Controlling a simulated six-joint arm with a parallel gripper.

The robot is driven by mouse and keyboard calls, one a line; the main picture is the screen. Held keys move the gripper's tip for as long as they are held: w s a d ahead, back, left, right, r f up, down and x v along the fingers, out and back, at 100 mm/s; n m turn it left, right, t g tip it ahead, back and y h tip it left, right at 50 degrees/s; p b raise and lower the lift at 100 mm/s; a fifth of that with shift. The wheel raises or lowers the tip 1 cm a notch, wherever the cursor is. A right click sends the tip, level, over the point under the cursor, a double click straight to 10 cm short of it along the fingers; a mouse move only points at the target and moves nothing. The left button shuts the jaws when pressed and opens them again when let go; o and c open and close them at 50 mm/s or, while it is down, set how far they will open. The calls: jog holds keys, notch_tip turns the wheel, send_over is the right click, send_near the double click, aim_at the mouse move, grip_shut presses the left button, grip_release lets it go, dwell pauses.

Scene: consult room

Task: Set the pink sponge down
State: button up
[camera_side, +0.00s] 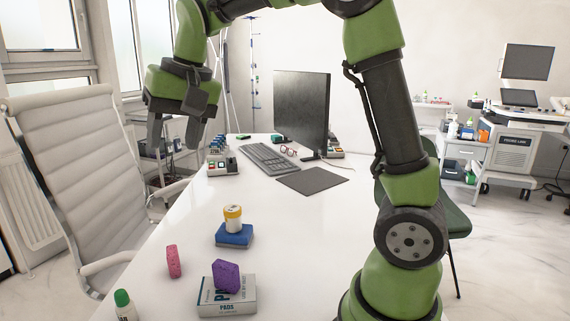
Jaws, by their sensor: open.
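The pink sponge (173,261) stands upright on the white desk at the front left, touching nothing else. My gripper (174,136) is open and empty. It is high above the left side of the desk, well apart from the sponge and farther back in the picture.
A purple sponge (227,277) rests on a pads box (240,304). A yellow-lidded jar (233,218) stands on a blue block (234,236). A green-capped bottle (124,305) is at the front left. Monitor (301,110) and keyboard (269,159) stand farther back. The desk's middle (300,225) is clear.

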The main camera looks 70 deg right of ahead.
jog(key=s+a+f+n+t+y, duration=0.1)
jog(key=s+a+n+t, duration=0.1)
jog(key=s, duration=1.7)
jog(key=shift+s+a+t, duration=0.2)
jog(key=shift+a+t, duration=0.35)
jog(key=shift+t, duration=0.25)
jog(key=shift+f, duration=0.1)
